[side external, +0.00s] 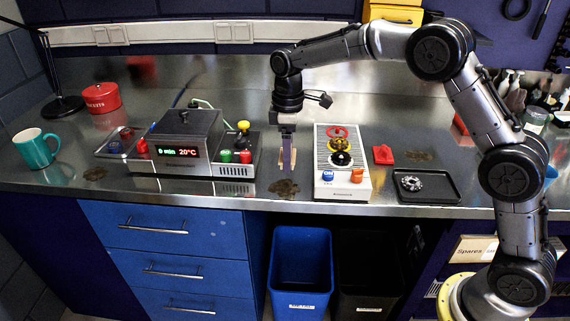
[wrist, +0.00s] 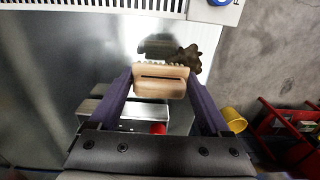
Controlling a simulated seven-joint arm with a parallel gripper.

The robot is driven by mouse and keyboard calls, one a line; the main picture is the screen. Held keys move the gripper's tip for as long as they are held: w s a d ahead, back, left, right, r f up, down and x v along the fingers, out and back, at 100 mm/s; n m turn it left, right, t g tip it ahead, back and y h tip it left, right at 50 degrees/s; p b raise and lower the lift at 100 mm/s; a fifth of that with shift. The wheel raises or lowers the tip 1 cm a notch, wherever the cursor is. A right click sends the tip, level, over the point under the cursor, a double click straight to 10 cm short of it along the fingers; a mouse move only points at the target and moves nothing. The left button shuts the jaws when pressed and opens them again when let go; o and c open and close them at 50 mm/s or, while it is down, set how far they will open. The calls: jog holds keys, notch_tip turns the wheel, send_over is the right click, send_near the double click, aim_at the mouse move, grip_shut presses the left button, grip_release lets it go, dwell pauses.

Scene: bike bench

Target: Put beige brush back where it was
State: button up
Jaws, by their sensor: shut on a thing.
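My gripper (side external: 287,162) points down above the steel bench, between the heated box and the white control unit. It is shut on the beige brush (wrist: 160,84), which sits crosswise between the two purple fingers in the wrist view. Pale bristles show along the brush's upper edge there. In the side view the brush is small and partly hidden by the fingers. A dark brown stain (side external: 284,188) lies on the bench just below the gripper; it also shows beyond the brush in the wrist view (wrist: 190,58). Whether the brush touches the bench cannot be told.
The heated box (side external: 186,140) with a red display stands left. The white control unit (side external: 341,168) with knobs stands close right. Further right are a red block (side external: 383,154) and a black tray (side external: 445,190) holding a metal part. A teal mug (side external: 36,148) and red pot (side external: 101,97) stand far left.

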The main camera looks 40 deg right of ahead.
aim_at(285, 175)
jog(key=shift+w+f, duration=0.4)
jog(key=shift+f, duration=1.65)
jog(key=shift+f, duration=0.1)
jog(key=o, duration=1.3)
